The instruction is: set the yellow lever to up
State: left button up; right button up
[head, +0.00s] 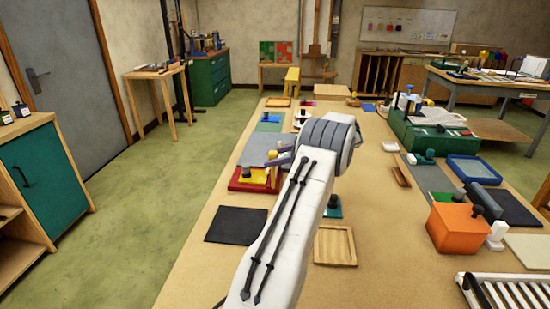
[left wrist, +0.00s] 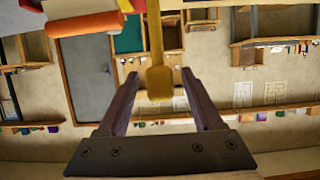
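The yellow lever (left wrist: 157,60) shows in the left wrist view as a long bar with a wider flat end, which lies between my left gripper's two fingers. My left gripper (left wrist: 160,78) is open, with a finger on either side of the lever's end and a visible gap to each. In the head view the left gripper (head: 279,158) is small and partly hidden by my arm, just above a red base (head: 243,186) with yellow parts on it. The lever's setting is hard to tell there. My right gripper is not in view.
A dark mat (head: 236,225) and a wooden tray (head: 335,246) lie on the near bench. An orange box (head: 452,229) and a green machine (head: 425,137) stand to the right. Bare bench (head: 385,230) lies between them. Several small items stand behind the red base.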

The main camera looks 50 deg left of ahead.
pick_arm(q)
jog(key=v, duration=1)
jog(key=shift+w+d+b, duration=0.15)
jog(key=shift+b, duration=0.25)
jog(key=shift+r, duration=0.1)
